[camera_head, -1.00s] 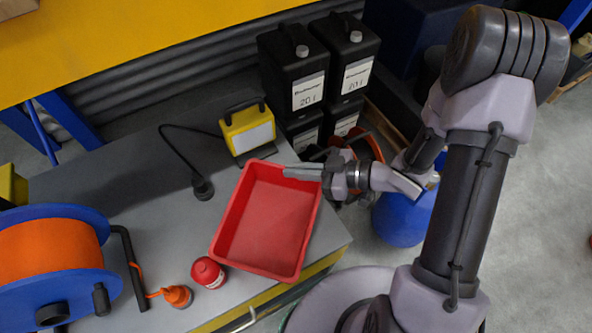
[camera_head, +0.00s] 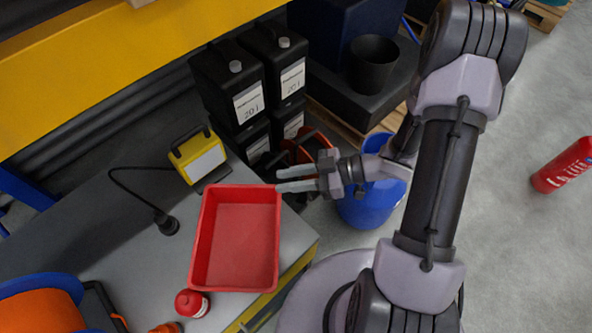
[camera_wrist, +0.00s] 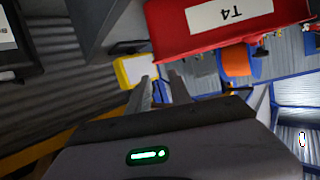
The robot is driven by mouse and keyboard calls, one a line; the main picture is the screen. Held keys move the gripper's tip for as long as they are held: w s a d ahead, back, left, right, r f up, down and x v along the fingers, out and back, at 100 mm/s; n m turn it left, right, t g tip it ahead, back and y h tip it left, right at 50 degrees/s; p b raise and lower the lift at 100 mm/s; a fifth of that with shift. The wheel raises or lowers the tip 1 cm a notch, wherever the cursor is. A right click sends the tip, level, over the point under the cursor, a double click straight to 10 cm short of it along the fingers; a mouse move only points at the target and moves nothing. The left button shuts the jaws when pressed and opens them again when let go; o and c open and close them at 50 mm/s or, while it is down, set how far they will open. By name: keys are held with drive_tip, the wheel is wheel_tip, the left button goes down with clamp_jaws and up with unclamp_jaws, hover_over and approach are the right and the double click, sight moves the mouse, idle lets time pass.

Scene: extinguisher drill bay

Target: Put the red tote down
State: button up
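The red tote (camera_head: 235,242) is an empty open tray in the head view. It appears to sit flat on the grey bench top (camera_head: 135,275), close to the bench's right edge. My gripper (camera_head: 278,180) is at the tote's upper right corner, with two pale fingers spread apart and nothing between them. The fingertips are close to the rim; I cannot tell whether they touch it. In the wrist view, the tote (camera_wrist: 172,32) with a white T4 label is above and beyond the open fingers (camera_wrist: 160,82).
A yellow work lamp (camera_head: 199,155) stands behind the tote, and a red bottle (camera_head: 192,303) stands at its front left. Black canisters (camera_head: 228,88) and a blue bucket (camera_head: 370,205) are beyond the bench. A red extinguisher (camera_head: 563,166) is on the floor at right.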

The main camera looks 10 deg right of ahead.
drive_tip(key=w+d+r+m+t+h, duration=0.45)
drive_tip(key=w+d+h, duration=0.35)
drive_tip(key=w, duration=0.4)
drive_tip(key=d+r+m+t+h, duration=0.3)
drive_tip(key=d+r+m+h, duration=0.4)
drive_tip(key=r, duration=0.7)
drive_tip(key=s+a+r+m+g+y, duration=0.1)
drive_tip(key=s+a+m, duration=0.3)
drive_tip(key=s, duration=0.7)
drive_tip(key=s+a+r+m+g+y, duration=0.1)
drive_tip(key=s+a+r+m+g, duration=0.2)
drive_tip(key=s+a, duration=0.4)
drive_tip(key=s+r, duration=0.1)
drive_tip(key=s, duration=0.4)
drive_tip(key=shift+a+m+g+y+p, duration=0.3)
drive_tip(key=shift+a+m+g+y, duration=0.05)
drive_tip(key=shift+y, duration=0.05)
drive_tip(key=shift+w, duration=0.1)
